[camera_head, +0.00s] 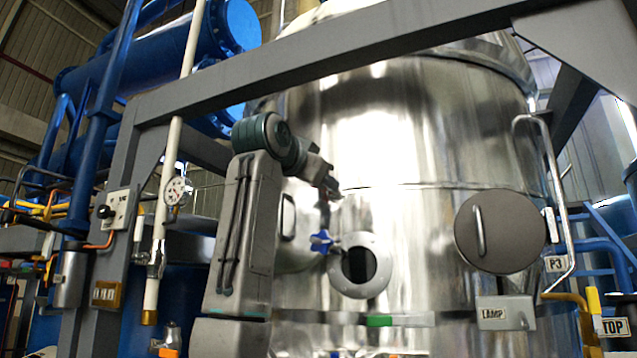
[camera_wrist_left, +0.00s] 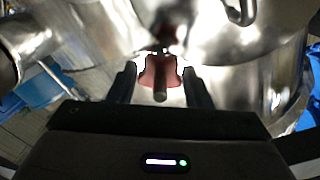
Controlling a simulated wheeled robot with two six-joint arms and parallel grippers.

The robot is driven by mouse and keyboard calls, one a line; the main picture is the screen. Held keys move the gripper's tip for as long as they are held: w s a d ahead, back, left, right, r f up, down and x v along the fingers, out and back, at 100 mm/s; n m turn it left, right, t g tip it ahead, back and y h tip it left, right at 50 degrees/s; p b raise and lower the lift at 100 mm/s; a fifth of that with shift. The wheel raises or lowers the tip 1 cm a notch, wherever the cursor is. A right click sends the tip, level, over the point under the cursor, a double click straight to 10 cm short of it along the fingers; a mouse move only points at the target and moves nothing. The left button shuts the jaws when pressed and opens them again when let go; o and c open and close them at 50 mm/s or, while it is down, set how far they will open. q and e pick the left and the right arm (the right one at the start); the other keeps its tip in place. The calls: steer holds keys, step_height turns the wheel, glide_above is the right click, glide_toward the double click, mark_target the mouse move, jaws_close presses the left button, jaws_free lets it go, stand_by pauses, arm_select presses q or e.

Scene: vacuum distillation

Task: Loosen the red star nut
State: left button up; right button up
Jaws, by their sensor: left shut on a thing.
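The red star nut (camera_wrist_left: 160,72) shows in the left wrist view, with a grey stud end in its middle. My left gripper (camera_wrist_left: 160,82) has one dark finger on each side of it and is shut on it. In the head view my left gripper (camera_head: 329,187) is up against the shiny steel vessel (camera_head: 400,130), above a round port. The red nut cannot be made out there, hidden by the gripper. My right gripper is in neither view.
A blue star nut (camera_head: 322,241) sits just below my left gripper, beside the round port (camera_head: 360,265). A round grey cover (camera_head: 500,231) with a handle is at the right. A grey frame beam (camera_head: 330,55) crosses above my arm. A pressure gauge (camera_head: 178,191) stands left.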

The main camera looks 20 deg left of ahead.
arm_select(q)
steer(key=n, duration=0.3)
steer(key=shift+w+f+n+b, duration=0.1)
steer(key=shift+f+n+b, duration=0.15)
steer(key=shift+n+b, duration=0.15)
steer(key=n+b, duration=0.1)
steer(key=n, duration=0.8)
steer(key=shift+f+b, duration=0.1)
steer(key=shift+b, duration=0.2)
steer(key=n, duration=0.3)
steer(key=shift+n, duration=0.3)
steer(key=n+b, duration=0.1)
steer(key=n, duration=0.3)
steer(key=shift+n, duration=0.3)
steer(key=n, duration=0.4)
steer(key=n+b, duration=0.1)
steer(key=n, duration=0.4)
steer(key=shift+n, duration=1.6)
